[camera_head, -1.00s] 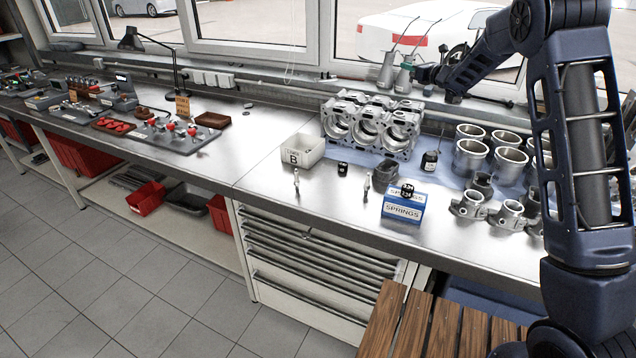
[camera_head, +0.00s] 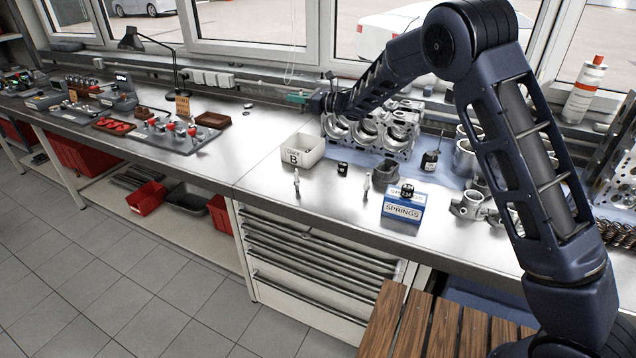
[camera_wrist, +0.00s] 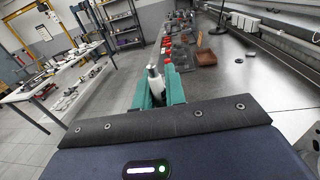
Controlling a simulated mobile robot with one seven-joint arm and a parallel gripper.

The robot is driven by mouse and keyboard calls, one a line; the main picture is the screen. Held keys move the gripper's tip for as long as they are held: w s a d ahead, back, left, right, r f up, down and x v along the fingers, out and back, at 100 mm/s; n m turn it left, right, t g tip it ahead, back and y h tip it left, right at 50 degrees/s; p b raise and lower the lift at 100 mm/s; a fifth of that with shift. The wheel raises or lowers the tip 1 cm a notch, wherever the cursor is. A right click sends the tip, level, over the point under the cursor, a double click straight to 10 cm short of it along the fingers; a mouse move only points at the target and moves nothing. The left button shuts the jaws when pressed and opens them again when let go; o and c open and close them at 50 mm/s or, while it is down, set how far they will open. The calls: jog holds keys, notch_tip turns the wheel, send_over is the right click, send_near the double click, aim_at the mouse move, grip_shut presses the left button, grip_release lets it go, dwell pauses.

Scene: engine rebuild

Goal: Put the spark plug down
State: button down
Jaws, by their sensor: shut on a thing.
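My gripper (camera_head: 297,99) shows teal fingers above the back of the bench, left of the engine block. In the wrist view my gripper (camera_wrist: 158,88) is shut on a spark plug (camera_wrist: 155,79) with a pale body and dark tip. The plug stands up between the fingers, and its lower part is hidden by them. In the head view the held plug cannot be made out. Two small pale plug-like parts stand upright on the bench, one at the front edge (camera_head: 296,181) and one farther right (camera_head: 366,185).
A white bin marked B (camera_head: 303,152) stands below and near my gripper. The engine block (camera_head: 372,128) and a blue SPRINGS box (camera_head: 402,208) are to its right. A tray with red-topped parts (camera_head: 172,136) lies left. Bare steel bench (camera_head: 245,150) lies between.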

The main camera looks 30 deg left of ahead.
jog(key=s+a+f+n+g, duration=0.2)
jog(key=s+a, duration=0.3)
jog(key=s, duration=0.4)
notch_tip(320, 180, down, 20)
jog(key=shift+s+r, duration=0.1)
jog(key=c, duration=1.5)
grip_release()
jog(key=shift+o, duration=0.2)
